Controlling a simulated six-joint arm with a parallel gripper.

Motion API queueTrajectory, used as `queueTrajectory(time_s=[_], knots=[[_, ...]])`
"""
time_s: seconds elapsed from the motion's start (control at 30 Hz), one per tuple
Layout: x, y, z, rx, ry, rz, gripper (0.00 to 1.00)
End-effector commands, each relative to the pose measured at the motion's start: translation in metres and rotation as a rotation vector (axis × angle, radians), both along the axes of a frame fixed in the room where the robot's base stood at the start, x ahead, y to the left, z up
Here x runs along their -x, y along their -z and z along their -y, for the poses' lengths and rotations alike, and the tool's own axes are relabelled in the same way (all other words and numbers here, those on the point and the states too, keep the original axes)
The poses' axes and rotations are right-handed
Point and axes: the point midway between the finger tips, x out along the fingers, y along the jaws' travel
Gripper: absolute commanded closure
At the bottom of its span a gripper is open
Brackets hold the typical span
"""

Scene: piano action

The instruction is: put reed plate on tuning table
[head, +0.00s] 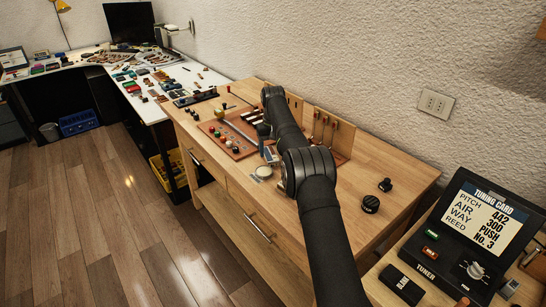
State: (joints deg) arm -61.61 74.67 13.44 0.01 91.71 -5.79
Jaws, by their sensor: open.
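My black arm reaches from the bottom edge over the wooden workbench (330,190). My gripper (266,140) is open, low over the middle of the bench, and mostly hidden by my arm. A small blue-grey piece (271,154) shows just below it; I cannot tell whether they touch. I cannot pick out the reed plate for certain among the small parts. No surface is labelled as the tuning table; a tuner (432,247) with a "TUNING CARD" screen (487,217) stands on a wooden surface at the lower right.
A brown mat (243,154) with coloured balls lies left of my gripper. A round metal-rimmed item (263,172) sits in front. Upright wooden boards with tools (322,128) stand behind my arm. Black knobs (371,203) sit at right. The bench's right part is mostly clear.

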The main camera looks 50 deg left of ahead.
Motion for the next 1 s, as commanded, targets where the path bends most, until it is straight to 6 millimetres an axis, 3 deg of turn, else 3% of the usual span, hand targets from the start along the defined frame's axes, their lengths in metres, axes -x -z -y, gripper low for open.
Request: queueTrajectory(time_s=[0.1,0.3,0.77,1.0], knots=[[0.000,-0.019,0.000,-0.001,0.000,0.000,0.33],[0.000,-0.035,0.000,0.001,0.000,0.000,0.29],[0.000,-0.036,0.000,0.000,-0.001,-0.001,0.29],[0.001,-0.042,-0.006,-0.108,-0.038,0.005,0.29]])
